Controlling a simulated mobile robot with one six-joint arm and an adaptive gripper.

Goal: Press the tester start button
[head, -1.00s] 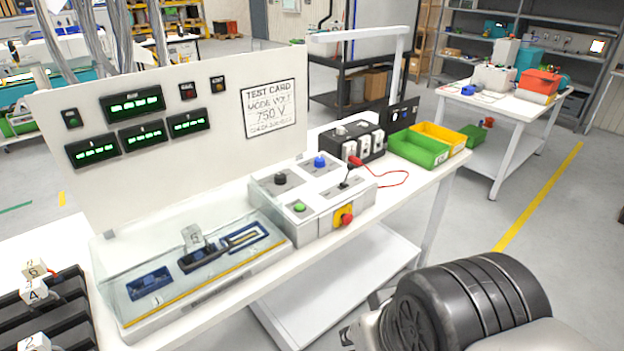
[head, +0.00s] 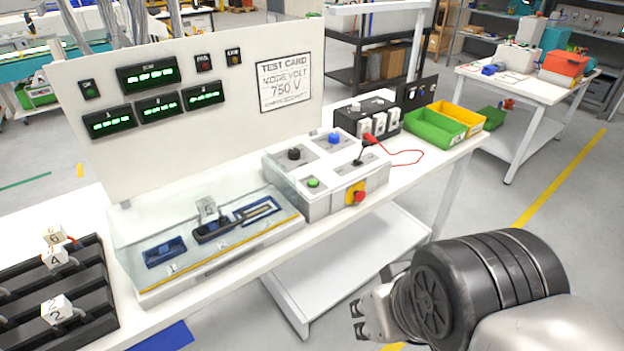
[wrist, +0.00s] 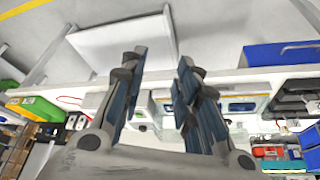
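The tester's control box (head: 325,185) stands on the white bench, with a green button (head: 313,183) on its near left top panel. A black knob (head: 294,153), a blue knob (head: 334,138) and a black lever (head: 358,158) share its top. A red mushroom button (head: 359,197) sits on a yellow plate on its front. My gripper (head: 357,320) is in front of the bench, below and to the right of the box, apart from it. In the wrist view my gripper (wrist: 158,62) has its two fingers spread with nothing between them.
A clear-covered fixture (head: 215,235) lies left of the box, under an upright display panel (head: 215,120). A black socket unit (head: 367,117) with a red lead and green (head: 435,128) and yellow bins stand to the right. Black racks (head: 60,300) hold numbered tags at left.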

